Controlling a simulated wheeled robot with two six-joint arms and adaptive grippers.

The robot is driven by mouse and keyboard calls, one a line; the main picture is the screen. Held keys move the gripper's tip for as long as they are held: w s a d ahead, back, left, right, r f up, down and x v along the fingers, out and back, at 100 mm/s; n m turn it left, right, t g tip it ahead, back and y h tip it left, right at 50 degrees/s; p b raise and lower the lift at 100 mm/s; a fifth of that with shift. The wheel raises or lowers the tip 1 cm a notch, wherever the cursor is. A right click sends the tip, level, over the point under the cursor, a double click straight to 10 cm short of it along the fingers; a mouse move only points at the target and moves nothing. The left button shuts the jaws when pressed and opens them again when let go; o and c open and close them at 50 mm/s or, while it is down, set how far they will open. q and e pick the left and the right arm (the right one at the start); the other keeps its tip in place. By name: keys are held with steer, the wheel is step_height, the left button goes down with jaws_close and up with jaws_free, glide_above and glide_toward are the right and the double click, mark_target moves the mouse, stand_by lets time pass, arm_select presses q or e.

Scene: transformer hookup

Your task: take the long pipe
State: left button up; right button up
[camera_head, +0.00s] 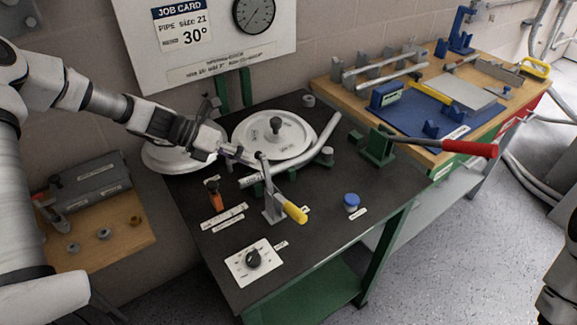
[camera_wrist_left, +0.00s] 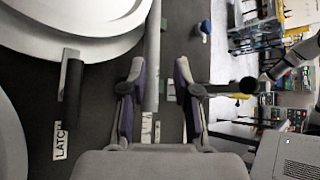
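A grey pipe (camera_head: 292,163) lies on the dark bench, its far right end bending upward in the picture. Two straight pipes, an upper one (camera_head: 375,57) and a lower one (camera_head: 390,76), rest on grey holders on the wooden table; I cannot tell which pipe is the long one. My left gripper (camera_head: 247,157) is over the bench, near the bent pipe's left part. In the left wrist view its fingers (camera_wrist_left: 160,92) are apart, and a pipe (camera_wrist_left: 152,55) runs between them in the picture. Contact cannot be told. A dark part of my right arm shows at the lower right edge.
A round plate (camera_head: 262,139) with a black knob stands behind the pipe. A blue knob (camera_head: 351,200) and dial panel (camera_head: 254,261) are in front. The bench's right front is mostly clear.

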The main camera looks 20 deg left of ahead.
mark_target(274, 167)
arm_select(q)
steer(key=shift+w+f+b, duration=0.2)
steer(key=shift+f+b, duration=0.1)
steer(key=shift+f, duration=0.35)
steer(key=b+x, duration=0.1)
steer(key=x, duration=0.3)
steer(key=b+x, duration=0.2)
steer(key=x, duration=0.2)
steer(key=shift+w+a+r, duration=0.1)
steer(key=shift+w, duration=0.3)
steer(key=shift+r, duration=0.1)
jaws_close()
arm_select(e)
steer(key=f, duration=0.2)
steer(key=w+f, duration=0.1)
steer(key=f, duration=0.1)
steer(key=shift+f, duration=0.2)
